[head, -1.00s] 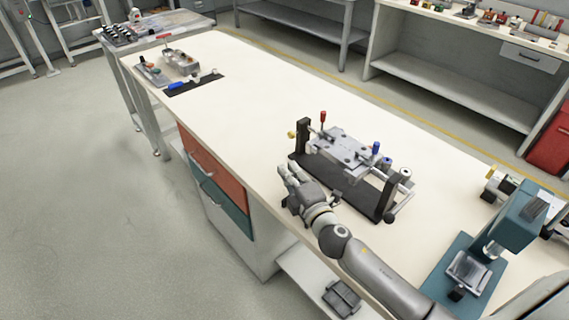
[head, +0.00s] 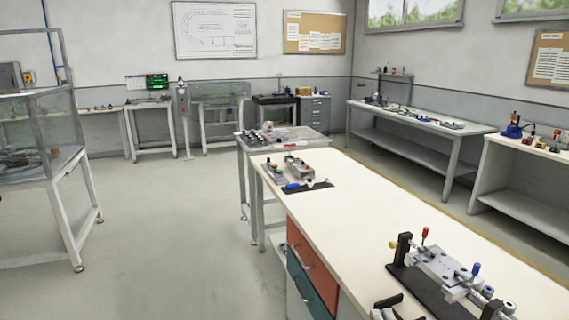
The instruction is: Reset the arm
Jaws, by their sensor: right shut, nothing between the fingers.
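My right gripper (head: 383,312) shows only in part at the bottom edge of the head view. Its fingers are shut with nothing between them. It is over the near edge of the white workbench (head: 370,215), left of the metal fixture (head: 440,268) with red and blue knobs on a dark base. The rest of my right arm is out of the picture. My left gripper is not in view.
A dark mat (head: 306,188) with a blue-handled tool and small metal parts lies at the bench's far end. The middle of the bench is clear. A glass-sided cabinet (head: 40,130) stands at the left. Open floor (head: 150,220) lies between.

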